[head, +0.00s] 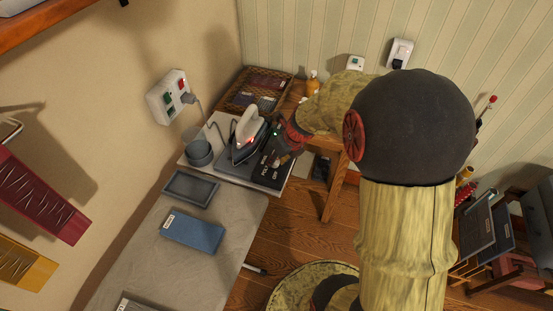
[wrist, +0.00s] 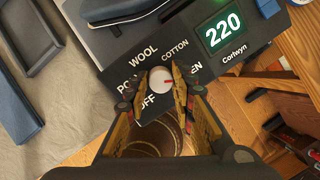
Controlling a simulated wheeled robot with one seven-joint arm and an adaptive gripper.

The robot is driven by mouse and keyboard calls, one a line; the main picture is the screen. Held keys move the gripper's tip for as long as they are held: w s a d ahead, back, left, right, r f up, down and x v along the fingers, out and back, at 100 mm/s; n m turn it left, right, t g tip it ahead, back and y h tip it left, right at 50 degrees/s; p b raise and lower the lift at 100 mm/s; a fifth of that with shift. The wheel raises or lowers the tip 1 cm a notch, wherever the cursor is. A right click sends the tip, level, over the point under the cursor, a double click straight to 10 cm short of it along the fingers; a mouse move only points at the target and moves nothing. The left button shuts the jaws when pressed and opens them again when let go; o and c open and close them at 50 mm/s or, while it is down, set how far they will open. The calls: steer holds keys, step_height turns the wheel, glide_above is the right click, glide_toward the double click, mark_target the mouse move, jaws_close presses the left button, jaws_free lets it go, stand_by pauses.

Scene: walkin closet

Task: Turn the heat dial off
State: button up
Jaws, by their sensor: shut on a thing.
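The heat dial (wrist: 161,78) is a white round knob with a red mark on a black control panel (wrist: 118,62). Its mark points right, toward the partly covered label ending in "EN". WOOL and COTTON are printed above it; OFF is at lower left, and a label starting "PO" is partly hidden. My gripper (wrist: 158,88) has a finger on either side of the dial and is shut on it. The green display (wrist: 222,32) reads 220. In the head view, my gripper (head: 284,150) is over the panel (head: 265,176); the dial is not clear there.
A white and grey iron (head: 247,128) stands behind the panel. A wicker basket (head: 234,101) is behind. A wall socket with switches (head: 168,98) is at left.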

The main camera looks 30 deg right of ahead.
jaws_close()
